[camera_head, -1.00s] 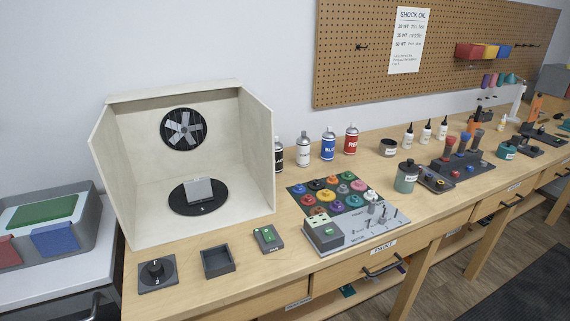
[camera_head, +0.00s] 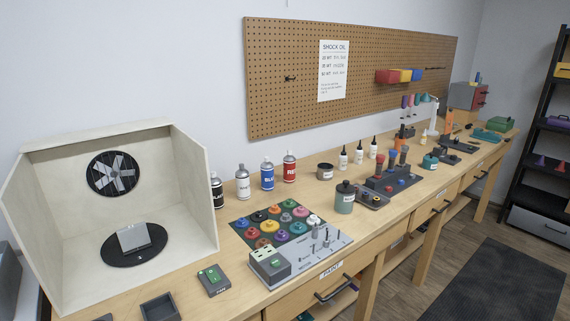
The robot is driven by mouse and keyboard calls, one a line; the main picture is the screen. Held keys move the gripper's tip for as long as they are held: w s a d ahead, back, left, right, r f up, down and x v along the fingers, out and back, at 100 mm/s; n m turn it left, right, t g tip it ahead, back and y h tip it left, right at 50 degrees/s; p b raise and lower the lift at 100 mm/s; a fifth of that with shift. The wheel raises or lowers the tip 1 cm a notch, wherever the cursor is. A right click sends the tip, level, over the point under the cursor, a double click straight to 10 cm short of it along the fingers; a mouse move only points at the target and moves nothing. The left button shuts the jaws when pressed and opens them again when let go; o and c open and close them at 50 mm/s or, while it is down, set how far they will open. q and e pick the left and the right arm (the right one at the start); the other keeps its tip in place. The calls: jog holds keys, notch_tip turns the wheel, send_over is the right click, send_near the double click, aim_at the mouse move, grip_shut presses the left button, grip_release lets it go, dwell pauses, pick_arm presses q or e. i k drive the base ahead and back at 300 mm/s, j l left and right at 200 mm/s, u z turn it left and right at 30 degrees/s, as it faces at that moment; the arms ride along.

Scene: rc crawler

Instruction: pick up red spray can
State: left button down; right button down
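The red spray can (camera_head: 289,167) stands upright on the workbench, near the wall below the pegboard. It has a grey top and a red label with white lettering. It is the rightmost in a row of spray cans, with the blue can (camera_head: 267,174) just left of it. A white or grey can (camera_head: 242,182) and a black can (camera_head: 216,190) stand further left, the black one partly hidden by the booth wall. Neither of my grippers shows in the head view.
A spray booth (camera_head: 192,195) with a fan and turntable stands left of the cans. A tray of colourful paint pots (camera_head: 245,238) lies in front of them. Bare wood surrounds the red can's right side.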

aim_at(289, 162)
jog(key=i+l, duration=0.15)
jog(key=l, duration=0.25)
jog(key=i+l, duration=0.2)
jog(key=l, duration=0.15)
jog(key=i+l, duration=0.15)
jog(key=l, duration=0.25)
jog(key=i+l+u, duration=0.1)
jog(key=l, duration=0.25)
jog(key=i, duration=0.05)
